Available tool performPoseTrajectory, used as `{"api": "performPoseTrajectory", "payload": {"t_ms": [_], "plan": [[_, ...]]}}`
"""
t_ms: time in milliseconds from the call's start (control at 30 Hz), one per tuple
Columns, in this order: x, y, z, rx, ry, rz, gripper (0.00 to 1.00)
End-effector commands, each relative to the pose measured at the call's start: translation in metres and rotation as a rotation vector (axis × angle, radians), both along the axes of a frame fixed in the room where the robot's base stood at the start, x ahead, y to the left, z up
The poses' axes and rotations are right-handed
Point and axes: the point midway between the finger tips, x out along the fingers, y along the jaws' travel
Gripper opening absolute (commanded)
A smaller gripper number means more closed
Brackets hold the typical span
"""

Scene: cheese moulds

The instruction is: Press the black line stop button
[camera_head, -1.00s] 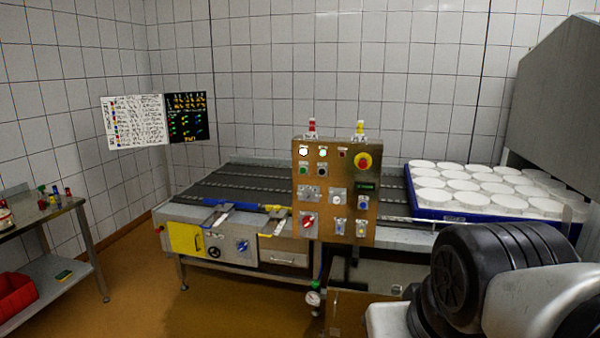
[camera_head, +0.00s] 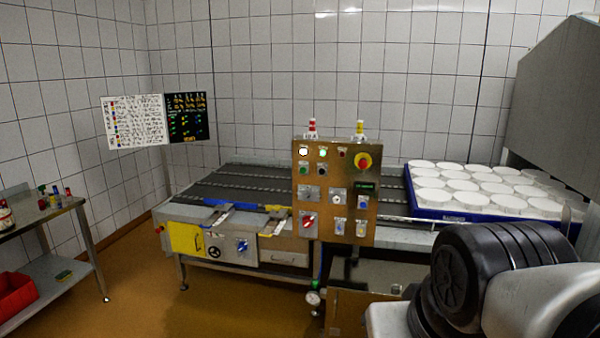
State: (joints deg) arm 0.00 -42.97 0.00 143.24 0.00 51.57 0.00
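The brown control panel (camera_head: 335,185) stands upright at the front of the conveyor, in the middle of the view. A small dark button (camera_head: 322,170) sits in its second row, right of a green button (camera_head: 303,170). It looks like the black stop button, but its label is too small to read. A large red mushroom button on a yellow ring (camera_head: 363,160) is at the panel's upper right. Part of my arm shows at the lower right, well apart from the panel. My gripper is not in view.
The conveyor (camera_head: 240,188) runs behind the panel. A blue tray (camera_head: 425,212) of white moulds stands on its right. A steel side table (camera_head: 75,203) with a red bin (camera_head: 15,293) below is at left. The brown floor (camera_head: 200,305) in front is clear.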

Motion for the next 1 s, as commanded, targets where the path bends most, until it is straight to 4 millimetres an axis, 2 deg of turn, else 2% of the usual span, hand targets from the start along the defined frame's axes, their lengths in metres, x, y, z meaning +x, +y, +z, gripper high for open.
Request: {"api": "performPoseTrajectory", "payload": {"t_ms": [333, 500, 1000], "plan": [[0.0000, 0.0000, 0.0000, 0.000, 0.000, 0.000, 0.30], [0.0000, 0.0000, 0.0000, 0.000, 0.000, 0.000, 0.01], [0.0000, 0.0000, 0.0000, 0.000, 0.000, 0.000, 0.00]]}}
